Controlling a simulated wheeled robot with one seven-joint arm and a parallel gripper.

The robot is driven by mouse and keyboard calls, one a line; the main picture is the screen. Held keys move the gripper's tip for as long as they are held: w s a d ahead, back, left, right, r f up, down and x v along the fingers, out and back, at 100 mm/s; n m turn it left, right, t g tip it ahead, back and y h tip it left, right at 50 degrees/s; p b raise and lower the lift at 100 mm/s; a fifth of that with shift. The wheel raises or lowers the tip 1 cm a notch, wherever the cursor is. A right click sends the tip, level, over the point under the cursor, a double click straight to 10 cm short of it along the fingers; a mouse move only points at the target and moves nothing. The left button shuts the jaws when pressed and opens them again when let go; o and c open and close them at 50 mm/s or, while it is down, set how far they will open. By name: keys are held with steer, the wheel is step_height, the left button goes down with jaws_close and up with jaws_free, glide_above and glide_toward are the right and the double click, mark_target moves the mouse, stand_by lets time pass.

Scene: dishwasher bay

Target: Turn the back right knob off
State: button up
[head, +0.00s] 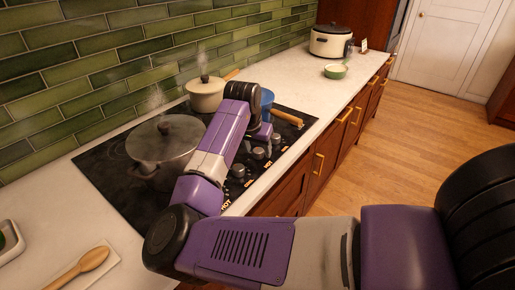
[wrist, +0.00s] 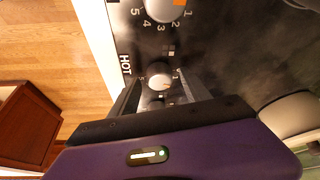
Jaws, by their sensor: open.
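The black cooktop (head: 120,190) has a row of silver knobs along its right edge, including one knob (head: 258,153) and another (head: 238,170) nearer to me. My gripper (wrist: 160,82) is open and empty, pointing down over this row. In the wrist view a round knob (wrist: 160,74) with numbers beside it lies between the fingertips; I cannot tell whether they touch it. A larger-looking knob (wrist: 165,8) with an orange mark is above it, and another is partly hidden below. I cannot tell for certain which is the back right knob.
A steaming steel pot (head: 165,145), a steaming cream pot (head: 205,93) and a blue pot (head: 267,100) with a wooden handle (head: 287,117) stand on the cooktop. My arm hides part of it. A cooker (head: 331,42) and green bowl (head: 335,71) stand farther back.

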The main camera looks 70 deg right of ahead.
jaws_close()
steer(key=shift+n+p, duration=0.3)
steer(key=shift+s+d+r+n+t+p, duration=0.15)
steer(key=shift+n+t+p, duration=0.35)
steer(key=shift+n+p, duration=0.7)
steer(key=shift+n+t+y+p, duration=0.3)
steer(key=shift+n+t+p, duration=0.3)
steer(key=shift+n+p, duration=0.85)
steer(key=shift+f+n, duration=0.2)
steer(key=shift+n, duration=0.05)
jaws_free()
